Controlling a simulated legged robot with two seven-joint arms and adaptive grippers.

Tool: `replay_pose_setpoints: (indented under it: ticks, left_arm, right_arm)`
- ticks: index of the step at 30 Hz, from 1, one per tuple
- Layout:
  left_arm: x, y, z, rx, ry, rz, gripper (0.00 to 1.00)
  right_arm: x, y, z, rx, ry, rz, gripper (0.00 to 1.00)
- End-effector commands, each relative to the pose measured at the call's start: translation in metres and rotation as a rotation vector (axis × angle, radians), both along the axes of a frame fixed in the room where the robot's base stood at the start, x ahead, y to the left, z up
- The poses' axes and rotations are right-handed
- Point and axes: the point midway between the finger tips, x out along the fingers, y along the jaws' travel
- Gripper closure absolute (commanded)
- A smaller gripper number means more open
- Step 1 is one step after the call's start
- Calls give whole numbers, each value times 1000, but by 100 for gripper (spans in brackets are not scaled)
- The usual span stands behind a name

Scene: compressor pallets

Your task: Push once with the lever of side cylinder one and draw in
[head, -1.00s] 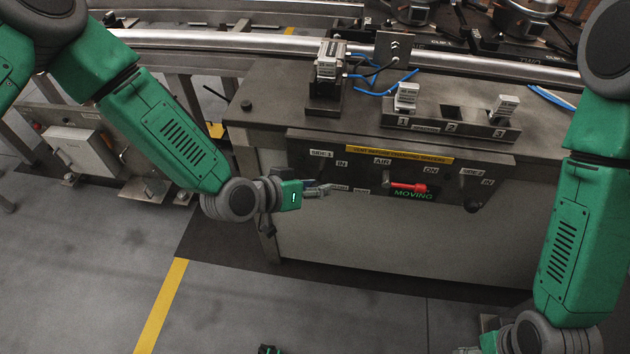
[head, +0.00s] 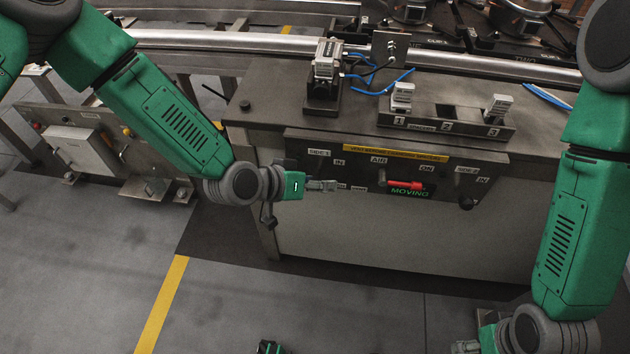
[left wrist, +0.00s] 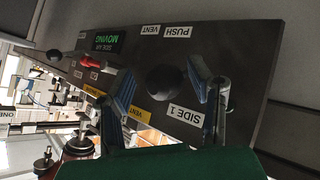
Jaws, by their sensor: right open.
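My left gripper (head: 328,185) is at the left part of the control panel (head: 360,165), below the SIDE 1 label. In the left wrist view its two blue-padded fingers (left wrist: 162,92) are apart. The dark round knob of the side 1 lever (left wrist: 166,81) shows between them, with gaps at both sides. The SIDE 1 label (left wrist: 184,114) and PUSH label (left wrist: 177,31) are beside it. In the head view the gripper hides this lever. My right gripper (head: 466,347) is open at the bottom edge, partly cut off, away from the panel.
A red air lever (head: 404,184) lies sideways above a screen reading MOVING (head: 410,193). The side 2 lever knob (head: 466,203) is further right. A numbered block holder (head: 445,125) and blue hoses stand on the bench top.

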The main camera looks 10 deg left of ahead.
Motion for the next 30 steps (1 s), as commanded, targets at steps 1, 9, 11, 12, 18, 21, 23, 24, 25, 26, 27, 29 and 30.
replay_pose_setpoints:
  ticks: [1,9,11,12,18,21,23,24,25,26,27,29,30]
  left_arm:
    - [1,1,0,0,1,1,53]
    - [-5,12,7,0,0,7,53]
    - [-10,18,14,0,0,7,53]
    - [-15,23,19,0,1,7,53]
    - [-38,48,46,0,0,5,53]
    - [-48,58,56,0,1,4,53]
    - [-53,63,61,1,0,4,53]
    - [-55,65,64,1,0,2,53]
    - [-57,67,66,1,1,2,53]
    - [-58,69,67,1,1,2,53]
    - [-59,70,69,1,0,1,53]
    - [-61,71,70,1,0,1,53]
    - [-62,72,70,1,1,0,53]
  right_arm:
    - [0,0,0,0,0,0,41]
    - [-2,0,1,0,-3,0,41]
    - [-2,0,1,-1,-3,0,41]
    - [-2,0,1,-1,-3,0,41]
    - [-2,0,1,0,-3,0,41]
    - [-2,0,1,0,-3,0,41]
    - [-2,0,1,0,-3,0,41]
    - [-2,0,1,0,-3,0,41]
    - [-2,0,1,0,-3,0,41]
    - [-2,0,1,0,-3,0,41]
    - [-2,0,1,0,-3,0,41]
    - [-2,0,1,0,-3,0,41]
    - [-2,0,1,0,-3,0,41]
